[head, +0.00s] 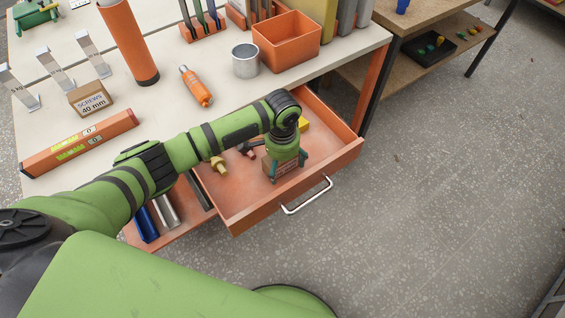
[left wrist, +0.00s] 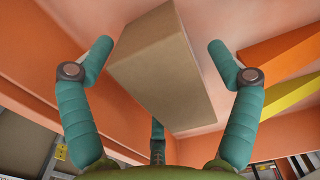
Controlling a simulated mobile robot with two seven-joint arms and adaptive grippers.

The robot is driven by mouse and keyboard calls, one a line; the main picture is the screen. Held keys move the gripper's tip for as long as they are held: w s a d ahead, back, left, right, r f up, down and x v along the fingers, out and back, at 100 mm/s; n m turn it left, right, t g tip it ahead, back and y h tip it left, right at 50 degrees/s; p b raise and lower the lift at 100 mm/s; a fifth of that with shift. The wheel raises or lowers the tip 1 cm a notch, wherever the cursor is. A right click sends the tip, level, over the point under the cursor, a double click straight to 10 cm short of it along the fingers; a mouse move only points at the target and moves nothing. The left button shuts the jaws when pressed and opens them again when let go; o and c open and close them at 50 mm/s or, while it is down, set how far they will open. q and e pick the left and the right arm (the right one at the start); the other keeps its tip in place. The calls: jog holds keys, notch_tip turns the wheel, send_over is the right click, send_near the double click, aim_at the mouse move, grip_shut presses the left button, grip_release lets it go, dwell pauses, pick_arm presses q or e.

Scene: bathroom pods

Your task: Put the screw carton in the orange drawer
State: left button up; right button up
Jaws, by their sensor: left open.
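The orange drawer (head: 250,214) is pulled out from under the bench. My left gripper (head: 286,163) is down inside it near the front wall. A brown carton (head: 279,167) is in the drawer under the gripper; its label is too small to read. Another carton, marked "SCREWS 40 mm" (head: 91,98), stands on the bench top. My right gripper is not in view.
A brass-coloured piece (head: 218,165) and a yellow item (head: 303,124) also lie in the drawer. Floor to the right is clear.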

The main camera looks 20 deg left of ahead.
pick_arm(q)
notch_tip(320, 180, up, 12)
jog(key=shift+f, duration=0.1)
jog(key=shift+c, duration=0.4)
dwell(1.0)
